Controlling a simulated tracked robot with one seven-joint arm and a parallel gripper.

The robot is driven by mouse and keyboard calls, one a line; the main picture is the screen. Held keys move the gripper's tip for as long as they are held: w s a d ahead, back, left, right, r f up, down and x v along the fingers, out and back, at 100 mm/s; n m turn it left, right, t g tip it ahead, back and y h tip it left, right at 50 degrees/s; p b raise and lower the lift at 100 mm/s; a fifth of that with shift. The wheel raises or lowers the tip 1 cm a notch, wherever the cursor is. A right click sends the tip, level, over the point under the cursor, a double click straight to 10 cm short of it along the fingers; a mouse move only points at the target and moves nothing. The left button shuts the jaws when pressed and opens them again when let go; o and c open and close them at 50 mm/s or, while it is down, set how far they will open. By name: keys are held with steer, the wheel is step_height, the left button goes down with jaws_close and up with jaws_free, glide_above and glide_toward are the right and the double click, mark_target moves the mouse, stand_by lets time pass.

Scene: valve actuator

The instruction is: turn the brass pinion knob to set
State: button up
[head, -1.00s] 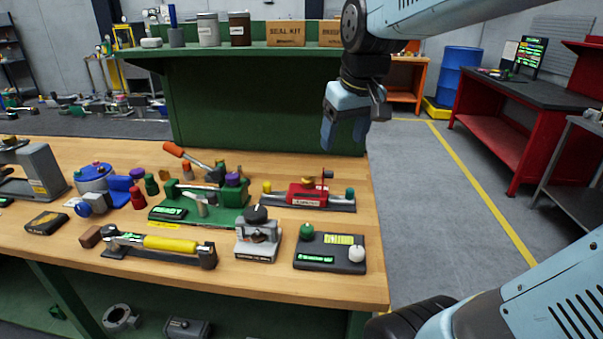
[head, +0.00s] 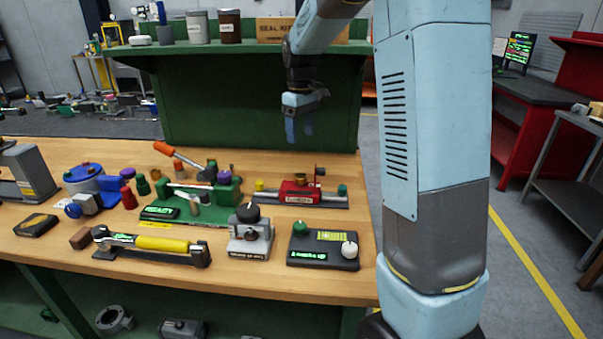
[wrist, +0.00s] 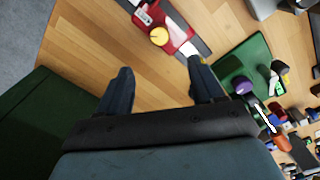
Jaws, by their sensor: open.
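The brass pinion knob (head: 300,177) sits on top of a red carriage (head: 300,193) on a dark rail at the back right of the bench. In the wrist view the knob (wrist: 159,36) is round and yellow, on the red carriage (wrist: 172,20), ahead of and roughly between my fingertips. My gripper (head: 299,137) hangs above and behind the carriage with its fingers pointing down. In the wrist view the gripper (wrist: 160,70) has its fingers wide apart with bare wood between them. It touches nothing.
A green fixture (head: 190,205) with an orange-handled lever stands left of the rail. A grey block with a black knob (head: 248,232) and a dark box with two knobs (head: 323,247) stand in front. The green shelf panel (head: 250,105) rises behind the bench.

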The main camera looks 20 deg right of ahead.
mark_target(301, 176)
steer(key=f, duration=1.4)
steer(key=shift+w, duration=0.2)
steer(key=c, duration=1)
steer(key=shift+d, duration=0.2)
steer(key=shift+c, duration=0.3)
steer(key=shift+a, duration=0.15)
